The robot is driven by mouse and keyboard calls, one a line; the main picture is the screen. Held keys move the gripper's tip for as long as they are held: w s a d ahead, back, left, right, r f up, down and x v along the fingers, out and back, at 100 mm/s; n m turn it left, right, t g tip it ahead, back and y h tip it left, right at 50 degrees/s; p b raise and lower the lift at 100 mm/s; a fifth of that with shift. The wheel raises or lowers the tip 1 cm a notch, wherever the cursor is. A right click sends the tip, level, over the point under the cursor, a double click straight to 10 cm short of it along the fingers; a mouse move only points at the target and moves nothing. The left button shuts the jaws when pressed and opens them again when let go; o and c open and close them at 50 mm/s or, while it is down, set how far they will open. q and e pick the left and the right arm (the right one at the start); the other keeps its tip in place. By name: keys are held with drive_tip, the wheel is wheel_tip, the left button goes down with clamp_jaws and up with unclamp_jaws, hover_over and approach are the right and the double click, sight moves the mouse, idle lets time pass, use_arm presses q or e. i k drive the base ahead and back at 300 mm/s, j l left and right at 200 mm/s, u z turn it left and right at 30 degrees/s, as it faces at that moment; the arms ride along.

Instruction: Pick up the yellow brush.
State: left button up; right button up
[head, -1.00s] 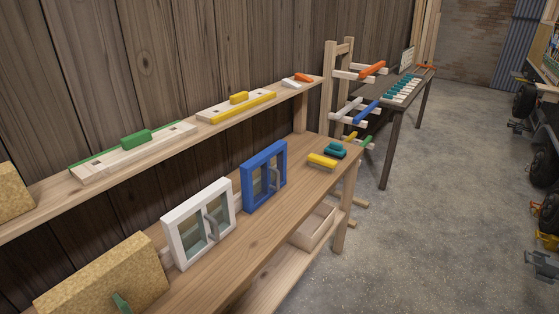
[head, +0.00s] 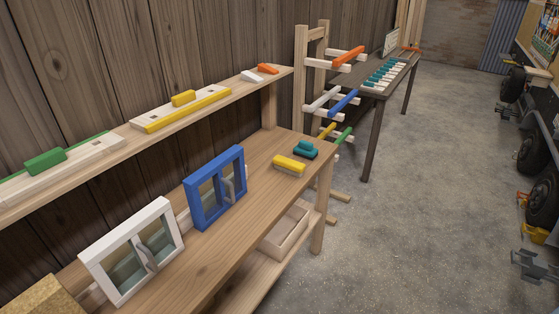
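A yellow brush (head: 289,164) with a pale underside lies on the wooden workbench (head: 252,192), near its far right end. It lies just in front of a teal object (head: 306,149), with a small gap between them. Neither of my grippers shows in the head view, so I cannot see whether they are open or shut.
A blue frame (head: 215,188) and a white frame (head: 132,250) stand upright on the bench. A shelf (head: 218,98) above carries yellow and green block pieces. A rack with coloured bars (head: 345,103) stands beyond the bench. The concrete floor (head: 425,200) at right is open.

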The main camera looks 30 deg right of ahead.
sight(292, 168)
drive_tip(key=i+l+u, duration=0.1)
drive_tip(key=l, duration=0.25)
drive_tip(key=i+l+u, duration=0.1)
drive_tip(key=l, duration=0.6)
drive_tip(key=i+l, duration=0.15)
drive_tip(key=l, duration=0.4)
drive_tip(key=i+l+u, duration=0.1)
drive_tip(key=l, duration=0.4)
drive_tip(key=i+l, duration=0.1)
drive_tip(key=l, duration=0.45)
drive_tip(key=i+l+u, duration=0.1)
drive_tip(key=l, duration=0.45)
